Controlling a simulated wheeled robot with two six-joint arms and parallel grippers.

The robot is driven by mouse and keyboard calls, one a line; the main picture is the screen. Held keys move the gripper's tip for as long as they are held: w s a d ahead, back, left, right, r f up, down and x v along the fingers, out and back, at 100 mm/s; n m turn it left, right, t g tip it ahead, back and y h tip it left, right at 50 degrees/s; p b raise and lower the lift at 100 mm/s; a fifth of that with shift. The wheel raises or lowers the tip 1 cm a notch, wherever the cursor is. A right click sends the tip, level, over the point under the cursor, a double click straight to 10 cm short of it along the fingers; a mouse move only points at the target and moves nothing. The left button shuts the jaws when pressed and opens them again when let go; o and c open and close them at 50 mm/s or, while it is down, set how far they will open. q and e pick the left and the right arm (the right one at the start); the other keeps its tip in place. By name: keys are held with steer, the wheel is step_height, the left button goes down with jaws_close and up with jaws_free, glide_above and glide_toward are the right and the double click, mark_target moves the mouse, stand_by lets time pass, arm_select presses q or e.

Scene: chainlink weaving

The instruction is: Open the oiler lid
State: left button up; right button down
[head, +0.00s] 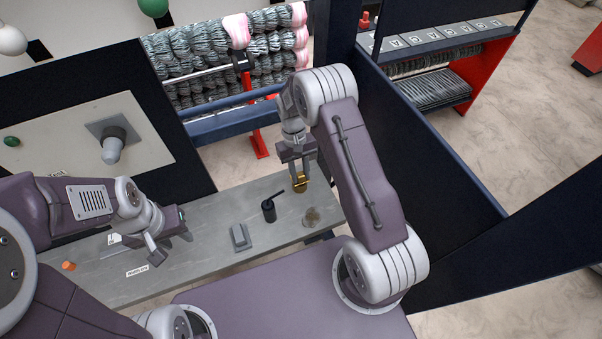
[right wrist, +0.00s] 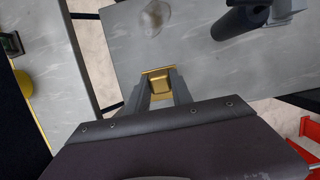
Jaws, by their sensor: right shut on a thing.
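A small brass-coloured piece (head: 300,183), seemingly the oiler or its lid, is at the far right end of the grey bench. My right gripper (head: 299,174) points down over it and is shut on it. In the right wrist view the brass piece (right wrist: 160,85) sits between the fingertips, by the bench edge. I cannot tell whether a lid on it is open. A black can with a thin spout (head: 268,210) stands upright on the bench, left of my right gripper. My left gripper (head: 170,246) is open and empty above the left part of the bench.
The grey bench (head: 215,270) also carries a grey block (head: 240,237), a round, clear-looking dish (head: 311,217), an orange piece (head: 68,266) and a white label (head: 137,271). Dark panels stand behind the bench and to its right. Yarn skeins (head: 205,55) fill a rack behind.

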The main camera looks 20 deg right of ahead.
steer(key=shift+w+g, duration=0.35)
steer(key=shift+g, duration=0.05)
steer(key=shift+w+g+b, duration=0.2)
steer(key=shift+g+b, duration=0.4)
steer(key=shift+b, duration=0.25)
steer(key=shift+w+r+g+b, duration=0.2)
steer(key=shift+g+b, duration=0.4)
steer(key=shift+b, duration=0.65)
steer(key=shift+w+r+g+b, duration=0.15)
steer(key=shift+g+b, duration=0.15)
steer(key=shift+b, duration=0.15)
